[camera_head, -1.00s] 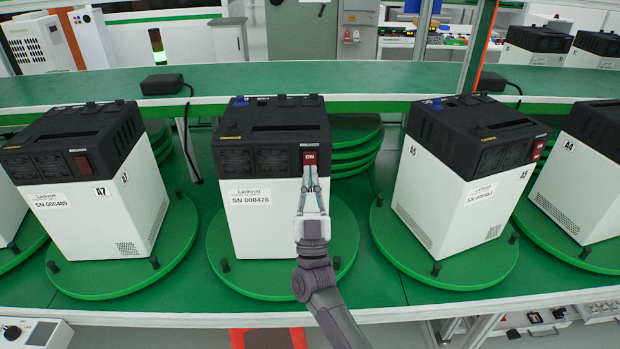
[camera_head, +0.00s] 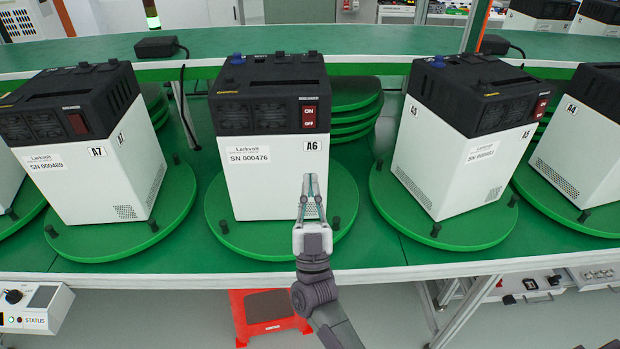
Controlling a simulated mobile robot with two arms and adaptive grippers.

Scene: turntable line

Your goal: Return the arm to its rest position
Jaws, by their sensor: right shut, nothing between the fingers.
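My right gripper (camera_head: 312,186) is shut and empty, with its fingers pointing up the picture. It shows in front of the lower right part of the white front of unit A6 (camera_head: 262,185). The unit has a black top and a red ON/OFF switch (camera_head: 309,116) at its upper right. The fingertips show below the switch and the A6 label, apart from the switch. Unit A6 stands on a round green turntable (camera_head: 240,240). My left gripper is out of view.
Unit A7 (camera_head: 90,180) stands to the left and unit A5 (camera_head: 445,165) to the right, each on its own green turntable. Unit A4 (camera_head: 585,150) is at the right edge. A red step stool (camera_head: 240,315) is on the floor below the bench's front edge. A control box (camera_head: 35,308) is at lower left.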

